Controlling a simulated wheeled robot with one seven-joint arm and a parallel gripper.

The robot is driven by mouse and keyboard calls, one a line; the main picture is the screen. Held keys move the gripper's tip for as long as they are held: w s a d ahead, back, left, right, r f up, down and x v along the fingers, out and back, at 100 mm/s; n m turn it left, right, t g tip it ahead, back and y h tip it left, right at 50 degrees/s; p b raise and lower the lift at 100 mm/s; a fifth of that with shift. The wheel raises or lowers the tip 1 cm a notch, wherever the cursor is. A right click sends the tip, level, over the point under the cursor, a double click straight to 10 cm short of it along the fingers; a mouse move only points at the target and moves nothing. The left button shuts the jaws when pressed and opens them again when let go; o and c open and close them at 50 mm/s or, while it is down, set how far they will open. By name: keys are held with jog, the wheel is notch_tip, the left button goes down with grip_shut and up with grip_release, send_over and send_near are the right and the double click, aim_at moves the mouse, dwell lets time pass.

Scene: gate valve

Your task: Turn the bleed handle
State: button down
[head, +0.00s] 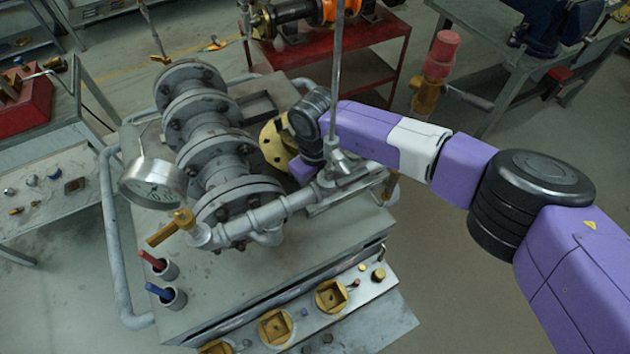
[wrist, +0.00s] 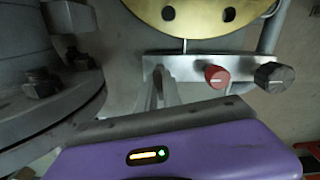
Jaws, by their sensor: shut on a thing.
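In the head view my gripper (head: 303,168) is at the right side of the grey valve body, beside a brass flange disc (head: 270,147). The fingertips are hidden there. In the wrist view the narrow grey fingers (wrist: 160,88) are together at the left end of a metal plate, below the brass disc (wrist: 195,14). They are shut on a small part that they mostly hide. It appears to be the bleed handle, but its shape and angle cannot be made out. A red knob (wrist: 216,76) and a black knob (wrist: 274,77) sit to their right on the plate.
A pressure gauge (head: 153,183) and a brass lever (head: 171,228) are on the left of the front pipe. A vertical rod (head: 337,75) stands in front of my gripper. Large bolted flanges (wrist: 45,80) are close on the left in the wrist view. Open floor (head: 440,280) lies to the right.

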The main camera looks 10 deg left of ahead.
jog(key=shift+r+m+p, duration=0.1)
jog(key=shift+m+p, duration=0.55)
jog(key=shift+m, duration=0.45)
jog(key=c, duration=1.5)
grip_release()
jog(key=shift+r+b, duration=0.55)
jog(key=shift+r, duration=3.3)
